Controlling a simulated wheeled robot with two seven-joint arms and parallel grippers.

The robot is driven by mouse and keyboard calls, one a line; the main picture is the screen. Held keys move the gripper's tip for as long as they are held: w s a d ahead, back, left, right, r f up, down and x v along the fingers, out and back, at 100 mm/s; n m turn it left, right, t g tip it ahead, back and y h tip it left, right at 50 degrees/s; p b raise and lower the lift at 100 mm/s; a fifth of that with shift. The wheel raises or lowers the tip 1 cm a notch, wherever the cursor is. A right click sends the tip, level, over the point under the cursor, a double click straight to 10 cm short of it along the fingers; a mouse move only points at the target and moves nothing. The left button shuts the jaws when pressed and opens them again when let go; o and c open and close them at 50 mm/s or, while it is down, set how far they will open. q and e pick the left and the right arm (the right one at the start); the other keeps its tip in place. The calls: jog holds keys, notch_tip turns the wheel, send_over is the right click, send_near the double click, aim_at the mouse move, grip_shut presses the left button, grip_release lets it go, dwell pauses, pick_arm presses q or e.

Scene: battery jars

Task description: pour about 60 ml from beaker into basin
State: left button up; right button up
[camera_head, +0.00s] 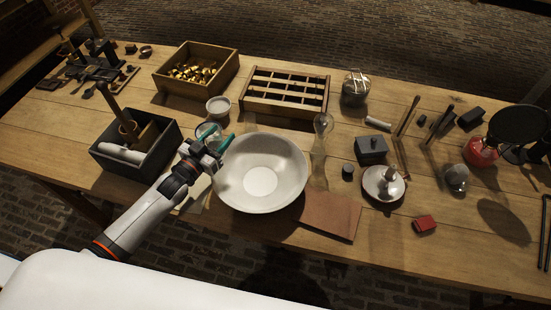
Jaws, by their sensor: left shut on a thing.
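The basin (283,190) is a wide white bowl standing on the wooden table near its front edge. My left gripper (218,143) is at the basin's upper left rim, shut on a clear glass vessel that looks like the beaker (207,130). The gripper partly hides the beaker, so its tilt and the liquid level cannot be told. No stream of liquid is visible. My right gripper is not in view.
A dark box (107,157) with tools stands left of my arm. A small white cup (218,106) is behind the gripper. A tall glass vessel (320,150) stands close to the basin's right. A brown mat (333,217) lies at the front right.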

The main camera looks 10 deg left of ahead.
pick_arm(q)
jog(key=shift+s+a, duration=0.1)
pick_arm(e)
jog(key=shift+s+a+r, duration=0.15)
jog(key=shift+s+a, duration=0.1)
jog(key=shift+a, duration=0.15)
pick_arm(q)
jog(key=shift+d+r+m+p, duration=0.3)
jog(key=shift+d+m, duration=0.2)
jog(key=shift+m, duration=0.4)
jog(key=shift+s+d+m+g, duration=0.1)
jog(key=shift+d+m+g, duration=0.3)
jog(key=shift+m, duration=0.5)
jog(key=shift+s+d+f+m+y+b, duration=0.15)
jog(key=shift+d+m+y, duration=0.35)
jog(key=shift+m, duration=1.2)
jog(key=shift+d+r+m+y+b, duration=0.1)
jog(key=shift+d+m+y+b, duration=0.3)
jog(key=shift+m, duration=1.3)
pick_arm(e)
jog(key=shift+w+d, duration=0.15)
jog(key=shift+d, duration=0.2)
pick_arm(q)
jog(key=shift+d+r+m+g+p, duration=0.2)
jog(key=shift+m+g+p, duration=0.1)
jog(key=shift+m+p, duration=0.1)
jog(key=shift+f+m+y, duration=0.2)
jog(key=shift+m+y, duration=0.1)
